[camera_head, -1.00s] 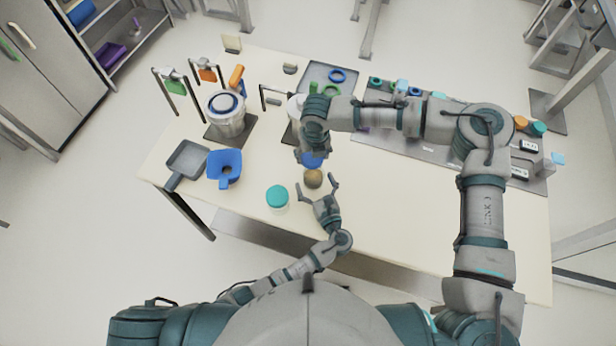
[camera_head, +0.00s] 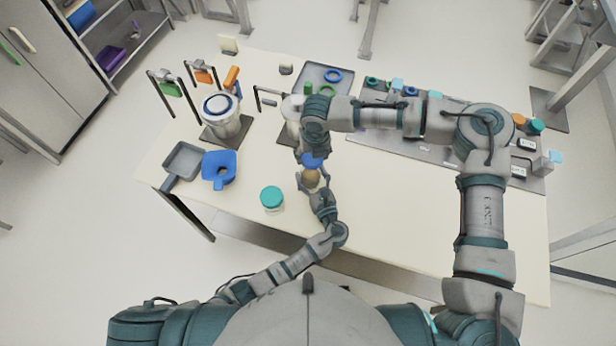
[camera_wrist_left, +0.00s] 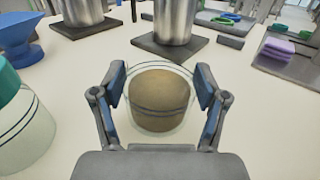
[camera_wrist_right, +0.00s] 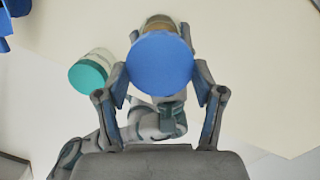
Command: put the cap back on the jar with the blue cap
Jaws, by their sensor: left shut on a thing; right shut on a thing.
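An open glass jar with brown contents (camera_head: 311,179) stands near the table's front edge. My left gripper (camera_head: 312,185) is shut around it from the front; the left wrist view shows the jar (camera_wrist_left: 160,98) between both fingers. My right gripper (camera_head: 313,158) is shut on the blue cap (camera_head: 312,162) and holds it near the jar, on its far side. In the right wrist view the cap (camera_wrist_right: 160,68) sits between the fingers and partly covers the jar (camera_wrist_right: 160,22).
A second jar with a teal cap (camera_head: 271,199) stands left of the held jar. A blue funnel (camera_head: 219,170) and a grey scoop (camera_head: 182,162) lie farther left. Metal canisters (camera_head: 222,117) stand behind. The front right of the table is clear.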

